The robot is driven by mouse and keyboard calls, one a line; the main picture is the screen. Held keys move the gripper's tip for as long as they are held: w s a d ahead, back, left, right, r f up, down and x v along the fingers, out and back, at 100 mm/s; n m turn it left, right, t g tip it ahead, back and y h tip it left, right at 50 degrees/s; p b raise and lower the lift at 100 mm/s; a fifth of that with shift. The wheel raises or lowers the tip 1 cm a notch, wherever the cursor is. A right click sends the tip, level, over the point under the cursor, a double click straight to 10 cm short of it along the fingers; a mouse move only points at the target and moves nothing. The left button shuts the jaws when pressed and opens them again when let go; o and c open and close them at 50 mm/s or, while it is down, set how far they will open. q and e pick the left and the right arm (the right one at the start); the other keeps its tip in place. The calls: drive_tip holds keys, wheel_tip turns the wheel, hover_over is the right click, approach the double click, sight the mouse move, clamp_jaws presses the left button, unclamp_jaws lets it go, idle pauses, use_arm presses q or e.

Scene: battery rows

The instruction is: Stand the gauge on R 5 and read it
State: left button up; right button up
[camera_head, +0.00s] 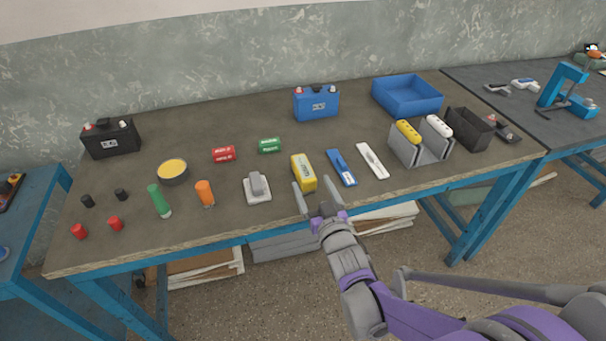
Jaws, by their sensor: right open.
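My right gripper (318,198) is open and empty in the head view, at the table's front edge. Its fingers point toward a yellow box-shaped device (304,174) with a pale face, just beyond them. I cannot tell whether a finger touches it. This may be the gauge, but its markings are too small to read. A red block (223,154) and a green block (270,145) with white lettering lie farther back. I cannot make out an R 5 label on any thing. My left gripper is not in view.
The brown table (235,195) also holds a black battery (111,139), a blue battery (316,104), a blue tray (407,95), a grey holder (420,150) and a dark bin (469,129). Orange and green cylinders, a grey device (257,187) and small caps stand at the front left.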

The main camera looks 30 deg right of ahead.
sight(298, 155)
drive_tip(key=x, duration=0.4)
drive_tip(key=b+x, duration=0.1)
drive_tip(key=x, duration=0.3)
drive_tip(key=shift+f, duration=0.2)
drive_tip(key=shift+s, duration=0.1)
clamp_jaws()
